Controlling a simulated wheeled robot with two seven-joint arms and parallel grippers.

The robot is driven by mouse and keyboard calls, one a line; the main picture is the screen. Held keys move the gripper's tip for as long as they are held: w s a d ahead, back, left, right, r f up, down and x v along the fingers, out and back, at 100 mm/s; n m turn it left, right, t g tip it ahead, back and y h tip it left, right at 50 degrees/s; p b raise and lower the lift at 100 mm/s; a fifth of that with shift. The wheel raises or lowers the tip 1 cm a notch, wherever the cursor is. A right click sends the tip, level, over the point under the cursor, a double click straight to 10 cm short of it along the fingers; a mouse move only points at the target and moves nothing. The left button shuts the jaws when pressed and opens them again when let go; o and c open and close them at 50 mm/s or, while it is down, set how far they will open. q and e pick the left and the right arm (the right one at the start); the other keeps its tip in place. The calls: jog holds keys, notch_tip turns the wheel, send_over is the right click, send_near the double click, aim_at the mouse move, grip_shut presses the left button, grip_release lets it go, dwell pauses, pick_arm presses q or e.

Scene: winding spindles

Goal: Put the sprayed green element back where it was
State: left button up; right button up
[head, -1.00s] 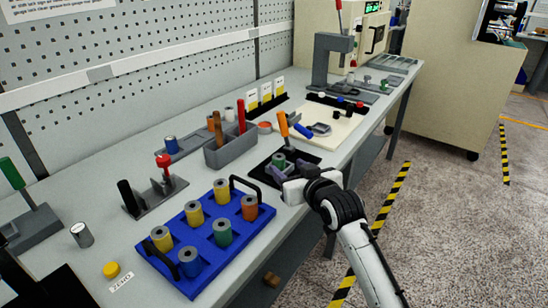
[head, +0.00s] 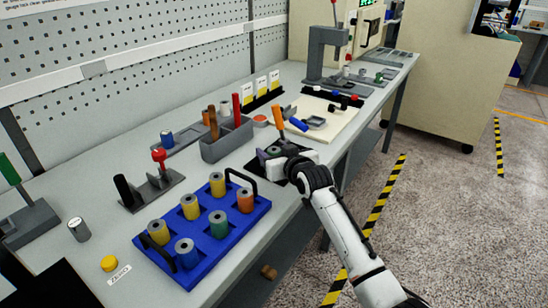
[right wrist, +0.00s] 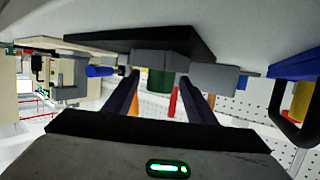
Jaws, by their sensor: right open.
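My right gripper (head: 272,156) is low over the black mat (head: 252,171) near the front edge of the bench. Its jaws are open. In the right wrist view, a green element (right wrist: 160,83) with a grey end stands between the two dark fingers (right wrist: 160,92), close to the black mat (right wrist: 120,42). I cannot tell whether either finger touches it. In the head view the gripper mostly hides this element. Another green element (head: 218,224) stands in the blue tray (head: 208,262). My left gripper is out of view.
A grey bin of tools (head: 228,143) stands behind the mat. An orange-handled tool (head: 278,121) rises close beside my gripper. A cream board (head: 340,120) lies further right.

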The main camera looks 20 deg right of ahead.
jog(key=c, duration=1.2)
